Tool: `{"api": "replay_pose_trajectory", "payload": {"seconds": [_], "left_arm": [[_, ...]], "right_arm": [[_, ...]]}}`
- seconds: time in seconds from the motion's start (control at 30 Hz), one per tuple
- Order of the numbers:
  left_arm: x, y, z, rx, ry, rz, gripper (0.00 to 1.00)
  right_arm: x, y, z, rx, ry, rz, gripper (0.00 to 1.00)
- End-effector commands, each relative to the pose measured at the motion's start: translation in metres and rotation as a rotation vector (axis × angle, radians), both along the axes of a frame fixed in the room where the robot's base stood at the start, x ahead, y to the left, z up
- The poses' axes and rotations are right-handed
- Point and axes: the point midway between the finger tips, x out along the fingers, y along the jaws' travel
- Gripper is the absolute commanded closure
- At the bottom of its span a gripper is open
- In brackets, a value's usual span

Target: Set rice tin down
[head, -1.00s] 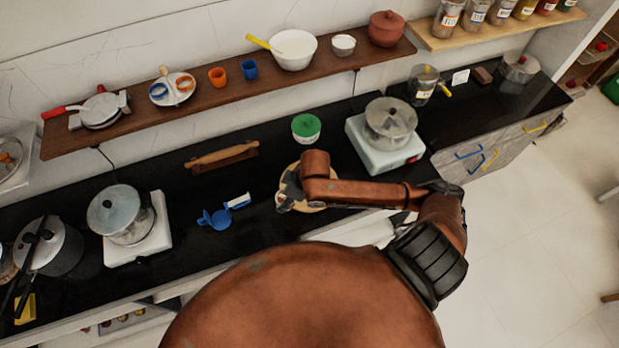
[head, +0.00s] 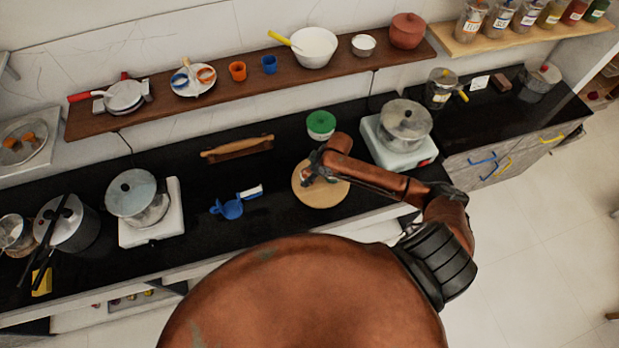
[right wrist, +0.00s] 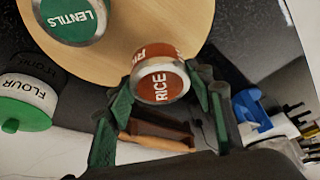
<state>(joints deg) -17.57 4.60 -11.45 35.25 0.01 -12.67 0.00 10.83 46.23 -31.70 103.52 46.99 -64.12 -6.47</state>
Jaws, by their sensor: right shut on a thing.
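The rice tin (right wrist: 158,82), reddish-brown with a white "RICE" label, sits between the fingers of my right gripper (right wrist: 155,112) in the right wrist view. The gripper is shut on it. In the head view my right gripper (head: 314,168) is over the back left part of a round wooden board (head: 325,197); the arm largely hides the tin there. The board (right wrist: 135,45) also shows behind the tin in the wrist view. I cannot tell whether the tin touches it. A lentils tin (right wrist: 72,20) stands on the board. My left gripper is not in view.
A green-lidded flour tin (head: 320,124) stands just behind the board. A hotplate with a pot (head: 404,124) is to the right.

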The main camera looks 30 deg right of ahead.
Motion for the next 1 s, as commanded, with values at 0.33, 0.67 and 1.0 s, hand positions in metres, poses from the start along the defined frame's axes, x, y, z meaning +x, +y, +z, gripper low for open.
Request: {"api": "replay_pose_trajectory", "payload": {"seconds": [0.33,0.67,1.0], "left_arm": [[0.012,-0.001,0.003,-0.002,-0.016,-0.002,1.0],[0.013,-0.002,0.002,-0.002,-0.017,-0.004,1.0],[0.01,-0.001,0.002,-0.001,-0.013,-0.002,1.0]], "right_arm": [[0.003,-0.003,-0.035,0.0,0.0,-0.001,0.84],[0.003,-0.003,-0.038,-0.001,0.0,-0.001,0.84],[0.002,-0.003,-0.038,-0.001,0.002,-0.001,0.34]]}}
